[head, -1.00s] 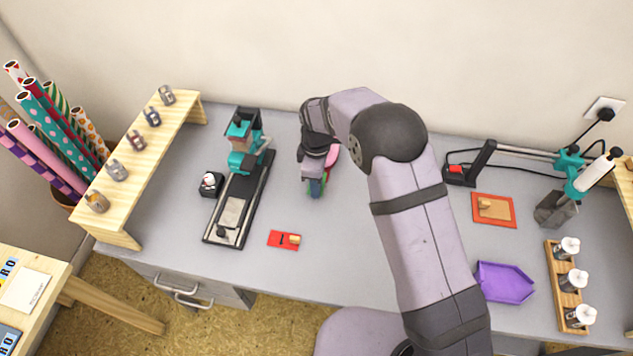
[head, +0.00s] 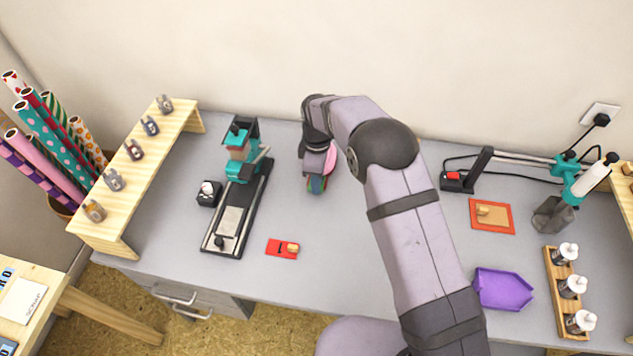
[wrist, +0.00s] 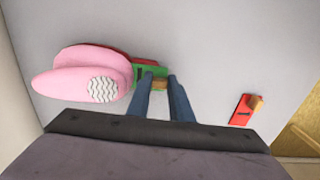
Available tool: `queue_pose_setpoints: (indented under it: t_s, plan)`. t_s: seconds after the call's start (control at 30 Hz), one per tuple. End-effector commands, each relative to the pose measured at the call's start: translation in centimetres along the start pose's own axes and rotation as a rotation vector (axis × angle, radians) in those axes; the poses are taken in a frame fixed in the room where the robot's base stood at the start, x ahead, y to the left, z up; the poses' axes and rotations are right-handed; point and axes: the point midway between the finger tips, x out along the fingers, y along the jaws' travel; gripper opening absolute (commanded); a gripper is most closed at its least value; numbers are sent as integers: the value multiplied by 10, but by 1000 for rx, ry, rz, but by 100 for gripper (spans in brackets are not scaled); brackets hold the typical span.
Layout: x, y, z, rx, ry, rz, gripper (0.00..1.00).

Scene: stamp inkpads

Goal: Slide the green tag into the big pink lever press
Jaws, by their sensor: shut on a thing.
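The pink lever press (wrist: 85,72) lies left of my fingers in the wrist view, with a red part showing behind it. In the head view only a sliver of the pink press (head: 330,160) shows beside my wrist. The green tag (wrist: 150,70) has a wooden grip block, and my gripper (wrist: 160,78) is shut on that block. The tag's left end is at the press's right side and partly covered; I cannot tell how far in it sits. My gripper (head: 316,184) also shows in the head view, low over the table.
A red tag (head: 283,248) with a wooden block lies nearer the front edge. A teal press on a black rail (head: 238,215) and a small black box (head: 208,194) stand left. An orange-edged pad (head: 492,216) and a purple tray (head: 503,289) lie right.

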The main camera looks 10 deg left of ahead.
Motion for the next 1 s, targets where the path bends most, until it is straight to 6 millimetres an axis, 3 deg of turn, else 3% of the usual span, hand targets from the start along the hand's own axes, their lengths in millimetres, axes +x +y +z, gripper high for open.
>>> queue_pose_setpoints:
  t_s: [0.4, 0.43, 0.5, 1.0]
  plan:
    - [0, 1, 0, 0, 0, 0, 7]
    - [0, 1, 0, 0, 0, 0, 26]
    - [0, 1, 0, 0, 0, 0, 41]
    - [-6, 1, 0, 0, 0, 0, 41]
